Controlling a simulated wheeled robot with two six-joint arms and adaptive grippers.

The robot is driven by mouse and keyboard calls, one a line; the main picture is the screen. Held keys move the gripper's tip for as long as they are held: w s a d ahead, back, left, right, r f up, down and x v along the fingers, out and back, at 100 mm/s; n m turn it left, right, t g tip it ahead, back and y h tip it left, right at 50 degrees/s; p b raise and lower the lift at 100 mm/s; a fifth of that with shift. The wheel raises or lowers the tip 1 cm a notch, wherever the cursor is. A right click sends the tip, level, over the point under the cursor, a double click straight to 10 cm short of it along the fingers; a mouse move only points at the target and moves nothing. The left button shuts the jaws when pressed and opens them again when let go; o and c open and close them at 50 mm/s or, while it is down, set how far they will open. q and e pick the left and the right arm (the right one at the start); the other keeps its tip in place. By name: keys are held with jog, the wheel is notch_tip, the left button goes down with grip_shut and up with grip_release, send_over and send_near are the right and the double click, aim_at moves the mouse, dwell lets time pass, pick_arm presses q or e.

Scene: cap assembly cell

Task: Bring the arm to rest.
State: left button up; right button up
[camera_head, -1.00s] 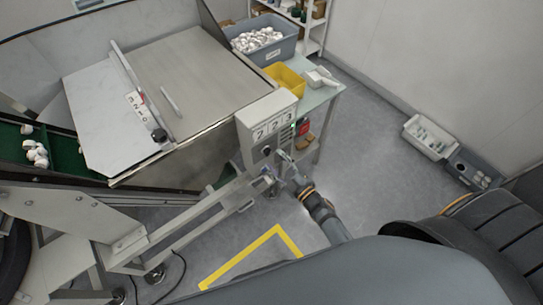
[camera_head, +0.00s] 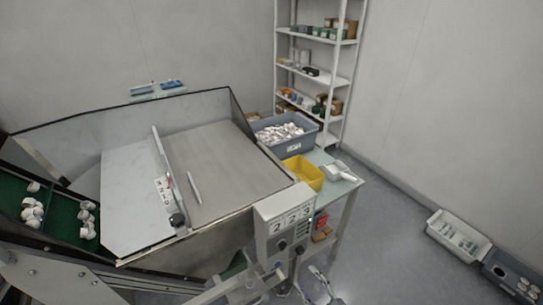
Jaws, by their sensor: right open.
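My right gripper (camera_head: 318,284) shows only in part at the bottom edge, below the control box (camera_head: 284,222) marked 223. Its fingers are apart and I see nothing between them. The rest of my right arm is cut off by the lower edge of the picture. My left gripper is out of the picture.
A hopper machine with a metal plate (camera_head: 215,165) fills the left. White caps lie on a green belt (camera_head: 62,214). A table holds a grey bin (camera_head: 318,140), a yellow bin (camera_head: 304,173) and a white scoop (camera_head: 338,172).

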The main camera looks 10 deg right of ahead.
jog(key=s+d+f+m+g+h, duration=0.2)
jog(key=s+f, duration=0.1)
jog(key=f, duration=0.4)
jog(key=s+d+f+m+g+h, duration=0.2)
jog(key=d+f+m+g, duration=0.1)
jog(key=f, duration=0.5)
jog(key=s+d+f+m+g+h, duration=0.2)
jog(key=s+f, duration=0.1)
jog(key=f, duration=0.4)
jog(key=s+d+f+m+g, duration=0.1)
jog(key=s+f+g, duration=0.3)
jog(key=s, duration=0.6)
jog(key=s+d+f+m+g+h, duration=0.1)
jog(key=s+f+m+g, duration=0.3)
jog(key=s+f, duration=0.5)
jog(key=shift+s+f+m+g, duration=0.2)
jog(key=shift+s+m+g, duration=0.15)
jog(key=shift+s, duration=0.75)
dwell(2.8)
